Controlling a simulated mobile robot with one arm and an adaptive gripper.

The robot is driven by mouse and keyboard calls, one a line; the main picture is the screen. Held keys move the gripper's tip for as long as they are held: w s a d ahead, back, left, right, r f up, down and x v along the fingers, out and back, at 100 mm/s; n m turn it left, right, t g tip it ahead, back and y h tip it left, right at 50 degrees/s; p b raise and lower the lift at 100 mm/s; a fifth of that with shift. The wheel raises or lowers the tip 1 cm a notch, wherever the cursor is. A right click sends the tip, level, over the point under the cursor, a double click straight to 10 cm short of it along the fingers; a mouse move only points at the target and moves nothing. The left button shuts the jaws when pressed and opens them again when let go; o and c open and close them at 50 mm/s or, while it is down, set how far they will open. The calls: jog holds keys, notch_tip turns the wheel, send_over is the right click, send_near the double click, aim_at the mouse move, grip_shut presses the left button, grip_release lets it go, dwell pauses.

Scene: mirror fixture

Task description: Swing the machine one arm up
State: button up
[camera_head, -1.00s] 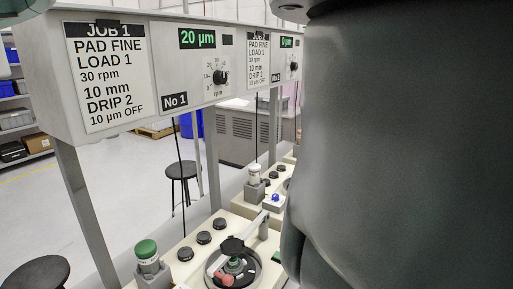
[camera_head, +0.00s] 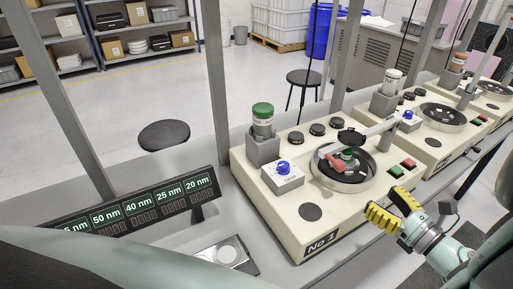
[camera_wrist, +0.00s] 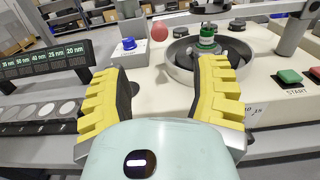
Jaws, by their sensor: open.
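Machine one is a cream box (camera_head: 276,202) labelled No 1, with a round dark bowl (camera_head: 369,183) on top. Its grey arm (camera_head: 377,131) reaches from the right over the bowl, ending in a black round head (camera_head: 351,137). My gripper (camera_head: 383,200), with yellow ribbed fingers, is open and empty at the front right of machine one, apart from the arm. In the wrist view the fingers (camera_wrist: 161,68) spread before the bowl.
A dropper bottle with a green cap (camera_head: 263,110) and a box with a blue knob (camera_head: 283,168) stand left of the bowl. Red and green buttons (camera_head: 402,168) lie close to my gripper. More machines (camera_head: 430,135) stand behind right. A display (camera_head: 130,210) stands left.

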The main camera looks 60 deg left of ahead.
aim_at(343, 168)
jog(key=a, duration=0.4)
jog(key=a+p, duration=0.1)
jog(key=a, duration=0.8)
jog(key=shift+w+p, duration=0.3)
jog(key=shift+w, duration=0.1)
jog(key=shift+a, duration=0.5)
jog(key=shift+o, duration=0.3)
jog(key=shift+d, duration=0.1)
grip_shut()
